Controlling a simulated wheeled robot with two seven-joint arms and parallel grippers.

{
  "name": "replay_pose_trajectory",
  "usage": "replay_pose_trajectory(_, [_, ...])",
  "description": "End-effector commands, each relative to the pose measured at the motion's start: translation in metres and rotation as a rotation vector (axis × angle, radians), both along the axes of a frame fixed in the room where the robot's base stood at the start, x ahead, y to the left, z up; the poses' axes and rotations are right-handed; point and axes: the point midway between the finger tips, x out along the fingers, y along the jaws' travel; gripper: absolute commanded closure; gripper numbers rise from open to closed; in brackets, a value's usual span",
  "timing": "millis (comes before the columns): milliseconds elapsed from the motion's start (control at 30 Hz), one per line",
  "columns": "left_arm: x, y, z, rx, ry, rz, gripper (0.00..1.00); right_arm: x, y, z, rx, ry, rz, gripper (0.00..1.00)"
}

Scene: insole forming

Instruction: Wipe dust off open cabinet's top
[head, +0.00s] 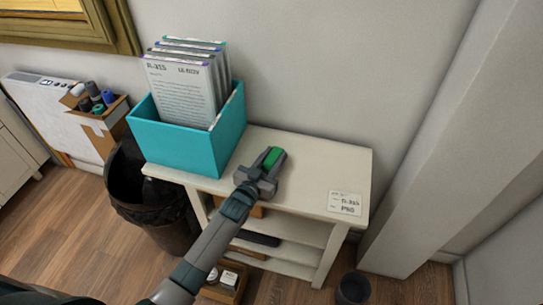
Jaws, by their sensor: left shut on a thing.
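The open cabinet (317,165) is a white shelf unit with a pale flat top, standing against the wall. My left gripper (268,166) is over the middle of the top, shut on a small green thing (273,157). The green thing is partly hidden by the fingers, and I cannot tell whether it touches the top. No dust can be made out on the top. My right gripper is not in view.
A teal box (190,145) of upright document sleeves (190,85) stands on the top's left end. A white label (344,203) is at the right front. A dark bin (160,205) stands left, a dark cup (353,289) on the floor at front right.

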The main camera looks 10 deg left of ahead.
Motion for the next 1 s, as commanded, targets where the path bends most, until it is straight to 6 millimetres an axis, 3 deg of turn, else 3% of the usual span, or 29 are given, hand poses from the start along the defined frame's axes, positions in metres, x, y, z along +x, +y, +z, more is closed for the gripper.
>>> replay_pose_trajectory(267, [-0.001, -0.005, -0.001, -0.002, 0.004, -0.001, 0.93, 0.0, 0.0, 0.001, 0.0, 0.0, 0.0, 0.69])
replay_pose_trajectory(700, [-0.001, -0.032, 0.001, -0.002, 0.001, -0.001, 0.93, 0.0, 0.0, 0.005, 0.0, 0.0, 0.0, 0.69])
replay_pose_trajectory(1000, [-0.001, -0.034, 0.002, -0.001, 0.0, 0.0, 0.93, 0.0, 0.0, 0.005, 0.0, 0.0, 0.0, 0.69])
